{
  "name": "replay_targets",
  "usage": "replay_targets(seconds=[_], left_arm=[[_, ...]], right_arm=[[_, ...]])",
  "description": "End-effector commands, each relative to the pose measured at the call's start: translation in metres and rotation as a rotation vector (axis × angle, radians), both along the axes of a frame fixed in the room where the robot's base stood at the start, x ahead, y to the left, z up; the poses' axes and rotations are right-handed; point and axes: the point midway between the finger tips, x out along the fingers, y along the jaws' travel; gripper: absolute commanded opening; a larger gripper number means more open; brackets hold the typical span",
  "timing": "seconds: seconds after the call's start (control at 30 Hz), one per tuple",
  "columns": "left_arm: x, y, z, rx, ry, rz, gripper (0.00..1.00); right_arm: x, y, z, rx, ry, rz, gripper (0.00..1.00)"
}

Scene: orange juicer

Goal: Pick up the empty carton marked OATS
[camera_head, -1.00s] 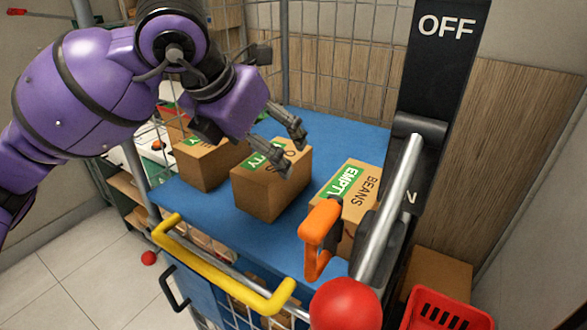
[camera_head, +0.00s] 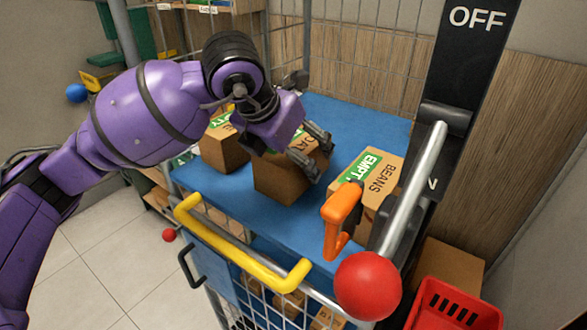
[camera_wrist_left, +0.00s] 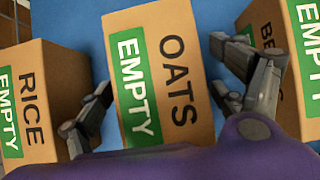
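The OATS carton (camera_head: 283,183) is a brown box with a green EMPTY label, standing on the blue shelf of a cart. In the left wrist view the OATS carton (camera_wrist_left: 172,85) fills the middle, its lettering readable. My left gripper (camera_head: 302,152) is open, right over this carton. In the head view the far-left finger is hidden. My right gripper is out of view.
The RICE carton (camera_wrist_left: 40,100) stands close on the left and the BEANS carton (camera_head: 372,178) on the right. A lever with a red ball (camera_head: 368,287) and an orange handle (camera_head: 340,215) stand in front at right. A yellow bar (camera_head: 240,243) edges the cart (camera_head: 345,118).

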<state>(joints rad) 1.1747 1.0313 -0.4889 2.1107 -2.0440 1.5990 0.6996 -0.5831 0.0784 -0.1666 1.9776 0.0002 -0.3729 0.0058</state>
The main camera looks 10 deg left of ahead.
Motion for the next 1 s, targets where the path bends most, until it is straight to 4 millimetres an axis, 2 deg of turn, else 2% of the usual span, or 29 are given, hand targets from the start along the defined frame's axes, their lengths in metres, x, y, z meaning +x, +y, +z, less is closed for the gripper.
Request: replay_targets(seconds=[0.03, 0.33, 0.57, 0.73, 0.9, 1.0], left_arm=[[0.0, 0.0, 0.0, 0.0, 0.0, 0.0, 0.79], [0.0, 0.0, 0.0, 0.0, 0.0, 0.0, 0.4], [0.0, 0.0, 0.001, 0.0, -0.001, 0.0, 0.4], [0.0, 0.0, 0.009, 0.0, -0.002, 0.001, 0.4], [0.001, 0.0, 0.033, -0.001, -0.005, 0.0, 0.4], [-0.015, -0.001, 0.051, 0.001, -0.007, -0.003, 0.4]], right_arm=[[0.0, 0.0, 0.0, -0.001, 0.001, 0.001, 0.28], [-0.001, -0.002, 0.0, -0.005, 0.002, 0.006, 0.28], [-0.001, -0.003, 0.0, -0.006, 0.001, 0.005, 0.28], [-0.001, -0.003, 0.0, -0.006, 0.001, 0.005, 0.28], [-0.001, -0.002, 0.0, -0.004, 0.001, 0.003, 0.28], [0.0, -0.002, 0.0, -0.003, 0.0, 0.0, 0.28]])
